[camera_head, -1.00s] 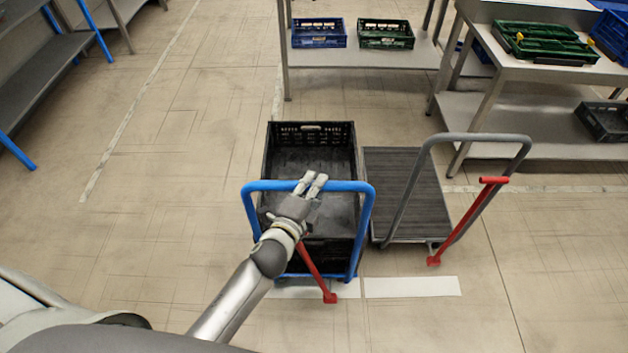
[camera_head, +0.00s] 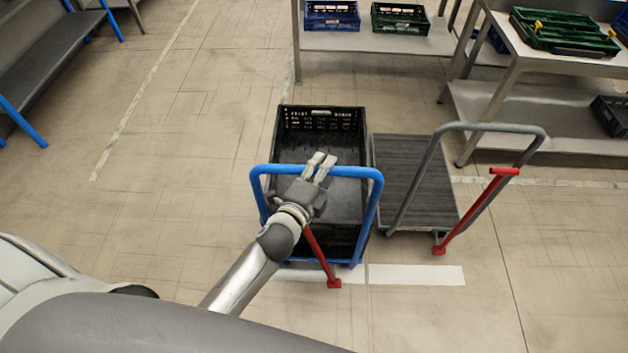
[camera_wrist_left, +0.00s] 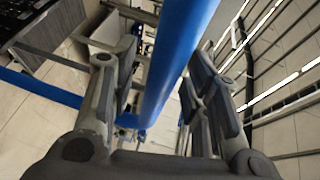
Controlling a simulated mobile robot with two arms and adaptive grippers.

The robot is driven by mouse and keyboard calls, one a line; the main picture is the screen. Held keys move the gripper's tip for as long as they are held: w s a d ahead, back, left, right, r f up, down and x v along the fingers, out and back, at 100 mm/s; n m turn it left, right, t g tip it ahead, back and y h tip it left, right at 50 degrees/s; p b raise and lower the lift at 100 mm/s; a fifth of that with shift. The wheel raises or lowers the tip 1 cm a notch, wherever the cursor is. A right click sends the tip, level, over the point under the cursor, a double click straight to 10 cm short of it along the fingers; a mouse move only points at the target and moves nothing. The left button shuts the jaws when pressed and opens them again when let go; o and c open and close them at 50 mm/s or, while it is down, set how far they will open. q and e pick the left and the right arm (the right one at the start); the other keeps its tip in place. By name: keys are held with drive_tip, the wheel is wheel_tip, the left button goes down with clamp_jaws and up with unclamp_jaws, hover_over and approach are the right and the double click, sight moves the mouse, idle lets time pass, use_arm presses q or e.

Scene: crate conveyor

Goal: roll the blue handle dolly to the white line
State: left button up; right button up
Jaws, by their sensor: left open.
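The blue handle dolly stands in the middle of the head view, its blue handle (camera_head: 345,172) upright on the near side. A black crate (camera_head: 320,118) rides on it. My left gripper (camera_head: 320,168) is at the top bar of the handle. In the left wrist view the blue bar (camera_wrist_left: 176,60) runs between the open fingers (camera_wrist_left: 165,85), which stand apart from it on both sides. A white line (camera_head: 415,275) lies on the floor at the dolly's near end and is partly hidden by the dolly and my arm. My right gripper is out of view.
A second dolly with a grey handle (camera_head: 432,150) and dark deck (camera_head: 412,185) stands close on the right. Red bars (camera_head: 322,258) slant down at both dollies. Benches with crates (camera_head: 398,18) stand behind. Floor on the left is clear.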

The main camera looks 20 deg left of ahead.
use_arm(q)
drive_tip(key=v, duration=1.1)
drive_tip(key=shift+s, duration=0.4)
